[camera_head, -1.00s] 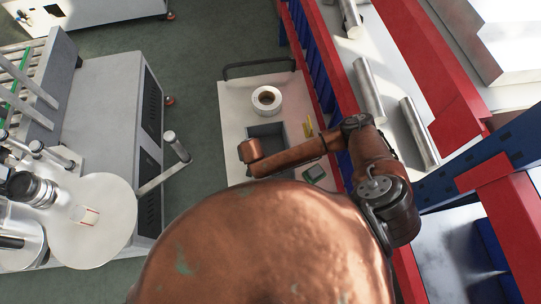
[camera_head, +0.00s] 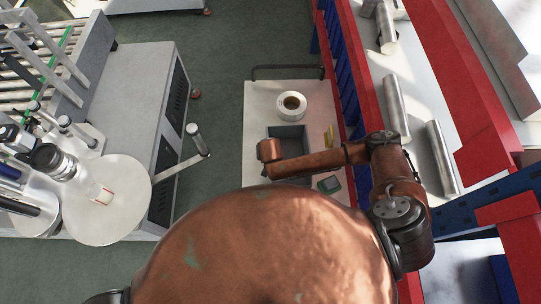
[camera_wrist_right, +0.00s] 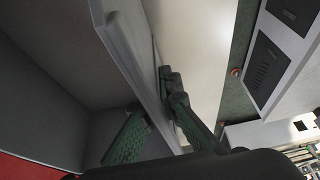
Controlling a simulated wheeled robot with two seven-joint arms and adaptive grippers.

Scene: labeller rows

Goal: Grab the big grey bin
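The grey bin (camera_head: 286,132) sits on a pale cart top (camera_head: 260,102) in the head view, partly hidden by my right arm. My copper right forearm reaches across it, and the wrist is at its near left. In the right wrist view the bin (camera_wrist_right: 45,95) fills the left side, with its wall running down the middle. The green fingers of my right gripper (camera_wrist_right: 158,118) straddle this wall, one inside the bin and one outside. Both are close to the wall; whether they press on it is unclear. My left gripper is not in view.
A white roll (camera_head: 291,105) stands behind the bin on the cart. A yellow item (camera_head: 329,137) and a green item (camera_head: 329,184) lie to its right. A red and blue rack borders the cart on the right. A grey labelling machine (camera_head: 135,85) stands left across open floor.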

